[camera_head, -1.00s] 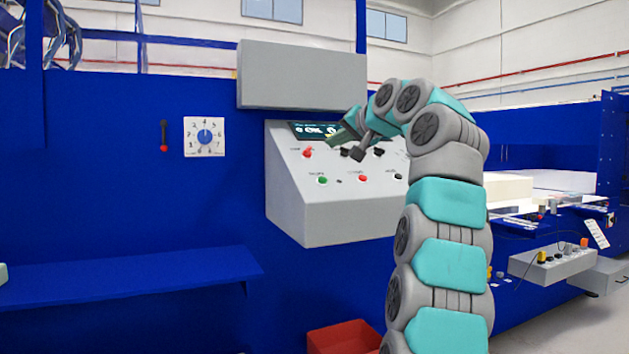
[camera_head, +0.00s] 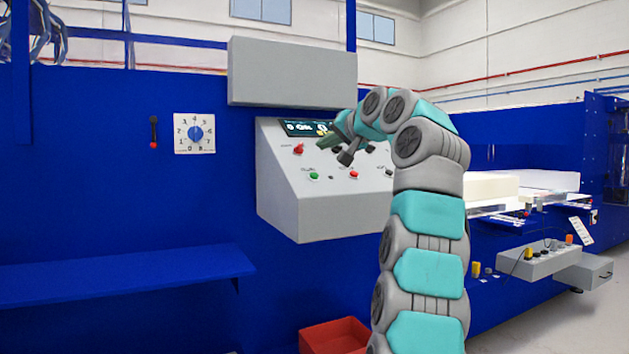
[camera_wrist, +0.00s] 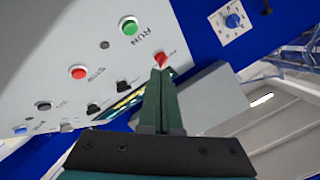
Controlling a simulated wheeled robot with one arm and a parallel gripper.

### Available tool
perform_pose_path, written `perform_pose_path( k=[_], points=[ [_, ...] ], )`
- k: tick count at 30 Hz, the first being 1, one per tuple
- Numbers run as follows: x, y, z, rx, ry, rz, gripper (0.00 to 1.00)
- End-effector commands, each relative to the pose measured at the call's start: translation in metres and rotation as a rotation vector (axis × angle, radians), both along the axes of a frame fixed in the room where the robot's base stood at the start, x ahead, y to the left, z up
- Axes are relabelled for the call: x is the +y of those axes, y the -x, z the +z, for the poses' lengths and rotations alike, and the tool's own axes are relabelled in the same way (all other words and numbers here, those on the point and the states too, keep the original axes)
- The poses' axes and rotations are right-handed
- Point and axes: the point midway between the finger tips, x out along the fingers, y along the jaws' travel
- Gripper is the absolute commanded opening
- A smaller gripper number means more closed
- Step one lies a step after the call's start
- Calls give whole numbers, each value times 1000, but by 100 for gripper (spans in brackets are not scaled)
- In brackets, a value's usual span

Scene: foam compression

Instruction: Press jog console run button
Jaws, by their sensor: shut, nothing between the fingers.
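A grey sloped console (camera_head: 325,217) is fixed to the blue wall. It has a small display at its top and coloured controls on its face. The green button (camera_head: 314,175) is at lower left on the face. In the wrist view the green button (camera_wrist: 129,25) has the label RUN beside it. A red button (camera_wrist: 78,72) marked STOP lies to its left. My gripper (camera_wrist: 160,72) is shut and empty, its tips close to a red switch (camera_wrist: 162,60); contact cannot be told. In the head view my gripper (camera_head: 328,142) is over the console's upper part, above the green button.
A grey box (camera_head: 292,74) juts out above the console. A dial plate (camera_head: 195,133) and a blue shelf (camera_head: 120,279) are at left. A red bin (camera_head: 335,336) is below. A second control box (camera_head: 540,262) stands at right.

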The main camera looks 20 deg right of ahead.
Motion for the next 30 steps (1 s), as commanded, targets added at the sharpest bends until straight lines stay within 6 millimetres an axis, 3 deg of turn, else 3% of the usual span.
perform_pose_path(
  k=[3, 12, 30],
  points=[
    [0, -9, -19, 1, 0, 0, 0],
    [1, -27, -47, 1, -1, 0, 0],
    [1, -30, -50, -1, 1, 1, 0]
  ],
)
